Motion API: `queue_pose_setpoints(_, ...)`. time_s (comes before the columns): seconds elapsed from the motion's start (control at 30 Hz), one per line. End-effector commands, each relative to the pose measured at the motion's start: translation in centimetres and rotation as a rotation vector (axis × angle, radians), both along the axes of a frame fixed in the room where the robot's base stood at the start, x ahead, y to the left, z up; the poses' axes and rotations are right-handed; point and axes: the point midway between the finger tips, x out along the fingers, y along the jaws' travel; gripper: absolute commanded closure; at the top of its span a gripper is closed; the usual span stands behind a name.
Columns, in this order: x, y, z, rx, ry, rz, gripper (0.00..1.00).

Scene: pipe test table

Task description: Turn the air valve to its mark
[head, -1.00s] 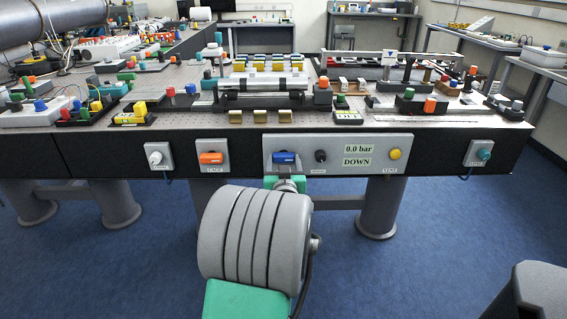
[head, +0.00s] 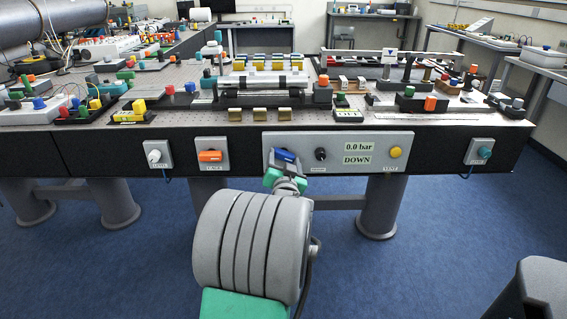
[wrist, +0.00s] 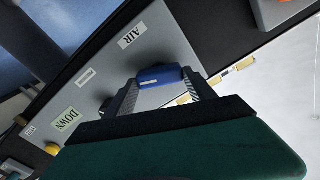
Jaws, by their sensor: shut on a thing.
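The blue air valve handle (head: 285,155) sits on the grey panel (head: 230,156) at the front of the table, tilted with its right end lower. It also shows in the wrist view (wrist: 160,76), beside the AIR label (wrist: 131,38). My gripper (wrist: 165,84) is shut on the handle, one finger at each end. In the head view my gripper (head: 284,161) is partly hidden behind my wrist. I cannot make out a mark for the valve. The panel display (head: 360,154) reads 0.0 bar and DOWN.
A black knob (head: 320,154) sits close to the right of the valve, and a yellow button (head: 395,152) farther right. A separate box with an orange handle (head: 210,156) is to the left. The table (head: 60,150) above carries several fixtures.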

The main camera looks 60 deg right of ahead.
Motion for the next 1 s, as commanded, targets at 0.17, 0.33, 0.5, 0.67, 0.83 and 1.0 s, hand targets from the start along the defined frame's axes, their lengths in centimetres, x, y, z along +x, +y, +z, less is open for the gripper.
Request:
queue_pose_setpoints(0.17,-0.16,-0.14,0.01,0.072,-0.145,-0.003,0.77)
queue_pose_setpoints(0.33,-0.19,-0.16,0.04,0.144,-0.289,-0.003,0.77)
queue_pose_setpoints(0.5,-0.22,-0.19,0.08,0.217,-0.434,-0.002,0.77)
queue_pose_setpoints(0.67,-0.25,-0.20,0.12,0.285,-0.569,-0.003,0.77)
queue_pose_setpoints(0.83,-0.26,-0.22,0.13,0.357,-0.711,-0.002,0.77)
queue_pose_setpoints(1.0,-0.28,-0.24,0.14,0.420,-0.839,-0.001,0.77)
